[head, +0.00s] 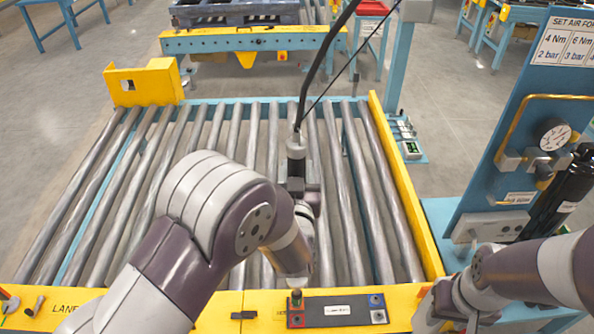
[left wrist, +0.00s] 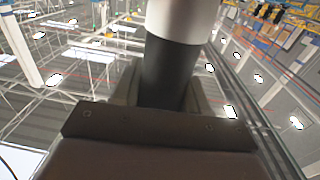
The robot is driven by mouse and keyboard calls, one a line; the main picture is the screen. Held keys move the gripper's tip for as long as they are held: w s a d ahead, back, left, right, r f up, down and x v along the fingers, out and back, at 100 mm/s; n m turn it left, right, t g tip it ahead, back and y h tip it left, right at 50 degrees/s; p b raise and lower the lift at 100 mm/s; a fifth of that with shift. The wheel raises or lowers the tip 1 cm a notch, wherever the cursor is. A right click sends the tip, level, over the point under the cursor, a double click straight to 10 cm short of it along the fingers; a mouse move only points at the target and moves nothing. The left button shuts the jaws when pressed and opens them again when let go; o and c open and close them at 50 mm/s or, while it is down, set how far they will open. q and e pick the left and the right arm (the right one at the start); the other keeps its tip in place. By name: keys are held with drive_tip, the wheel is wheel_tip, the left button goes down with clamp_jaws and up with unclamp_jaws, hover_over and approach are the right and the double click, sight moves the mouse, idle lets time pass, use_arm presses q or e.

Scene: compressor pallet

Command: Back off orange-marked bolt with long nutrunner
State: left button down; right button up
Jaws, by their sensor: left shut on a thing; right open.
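The long nutrunner (head: 297,146) stands roughly upright near the middle of the head view, with a dark hose rising from its top. My left gripper (head: 303,188) is shut on it; my arm hides much of the tool's lower part. In the left wrist view the nutrunner's dark and pale cylindrical body (left wrist: 170,70) sits between the jaws. A dark plate (head: 340,311) with red- and blue-edged squares lies on the yellow front rail below. I cannot make out an orange-marked bolt. My right gripper (head: 458,318) is open at the lower right, partly cut off by the frame edge.
An empty roller conveyor (head: 150,165) with yellow rails fills the middle. A blue panel (head: 540,100) with a gauge (head: 554,135) and a black cylinder (head: 567,190) stands at the right. A dark pallet (head: 235,12) is at the far back.

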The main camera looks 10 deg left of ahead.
use_arm(q)
drive_tip(key=shift+f+b, duration=0.6)
drive_tip(key=shift+b, duration=0.05)
drive_tip(key=shift+s+f, duration=0.35)
drive_tip(key=shift+s, duration=0.05)
idle(1.5)
drive_tip(key=shift+w+r+p, duration=0.2)
drive_tip(key=shift+r+p, duration=0.35)
drive_tip(key=shift+r, duration=0.15)
drive_tip(key=shift+w+r+p, duration=0.2)
drive_tip(key=shift+r+p, duration=0.35)
drive_tip(key=shift+r, duration=0.15)
drive_tip(key=shift+r+p, duration=0.85)
drive_tip(key=shift+r, duration=0.5)
